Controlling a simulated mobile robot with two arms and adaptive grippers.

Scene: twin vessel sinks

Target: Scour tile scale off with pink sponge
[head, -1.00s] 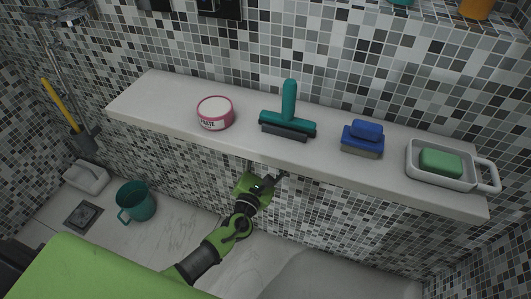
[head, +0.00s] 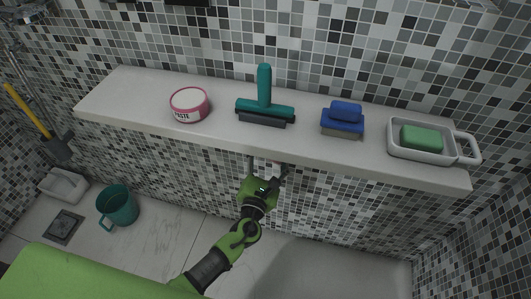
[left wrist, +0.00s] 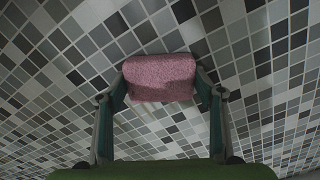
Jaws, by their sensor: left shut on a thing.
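My left gripper (head: 270,174) is at the mosaic-tiled wall face just under the front edge of the ledge. In the left wrist view, its two fingers (left wrist: 162,95) are shut on the pink sponge (left wrist: 160,77), one at each side. The sponge is against or very close to the tiles; I cannot tell whether it touches. In the head view the ledge and fingers mostly hide it. I cannot clearly make out scale on the tiles. My right gripper is not in view.
The white ledge (head: 300,145) overhangs above the gripper. On it are a pink-rimmed paste tin (head: 189,105), a teal squeegee (head: 265,100), a blue-handled brush (head: 343,119) and green soap (head: 421,138) in a white dish (head: 453,147). A teal mug (head: 118,206) stands on the floor, left.

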